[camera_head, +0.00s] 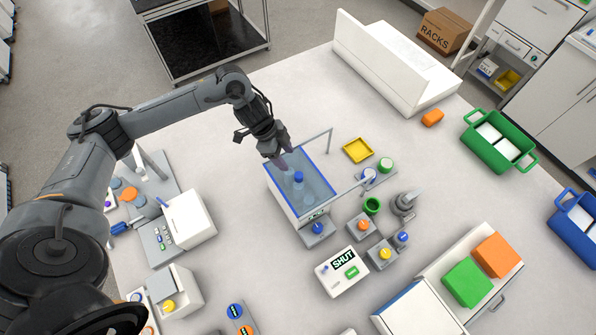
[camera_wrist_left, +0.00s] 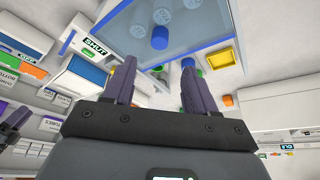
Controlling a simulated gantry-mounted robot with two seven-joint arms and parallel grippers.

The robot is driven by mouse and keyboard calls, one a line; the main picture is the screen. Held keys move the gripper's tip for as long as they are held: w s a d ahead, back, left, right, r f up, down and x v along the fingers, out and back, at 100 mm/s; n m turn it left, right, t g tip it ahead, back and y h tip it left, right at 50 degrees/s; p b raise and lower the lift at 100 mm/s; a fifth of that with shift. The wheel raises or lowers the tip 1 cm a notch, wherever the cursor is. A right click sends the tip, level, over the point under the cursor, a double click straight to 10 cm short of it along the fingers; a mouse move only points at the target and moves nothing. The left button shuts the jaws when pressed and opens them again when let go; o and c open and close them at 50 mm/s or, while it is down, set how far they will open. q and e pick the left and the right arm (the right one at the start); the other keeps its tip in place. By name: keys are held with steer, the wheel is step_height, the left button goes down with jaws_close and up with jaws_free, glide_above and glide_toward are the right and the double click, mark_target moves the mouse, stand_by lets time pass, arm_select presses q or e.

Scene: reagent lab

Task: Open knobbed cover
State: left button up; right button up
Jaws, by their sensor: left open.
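The knobbed cover (camera_head: 290,173) is a clear bluish pane with a blue rim, lying on a white box. Its blue knob (camera_head: 298,177) stands up near the middle of the pane. In the left wrist view the knob (camera_wrist_left: 159,38) shows ahead of the fingers, roughly in line with the gap between them. My left gripper (camera_head: 282,163) is over the far part of the cover, beside the knob; its two dark purple fingers are apart and hold nothing (camera_wrist_left: 157,82). A dark part with purple tips at the left edge of the wrist view may be my right gripper (camera_wrist_left: 12,132).
Thin rails (camera_head: 328,140) rise at the cover's right side. A blue button (camera_head: 317,228) is in front of the box, with a SHUT panel (camera_head: 343,270) nearer.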

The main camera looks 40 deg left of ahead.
mark_target(298, 175)
arm_select(q)
steer(key=p+x, duration=0.1)
steer(key=x, duration=0.9)
steer(key=shift+p, duration=0.4)
steer(key=shift+d, duration=0.1)
jaws_close()
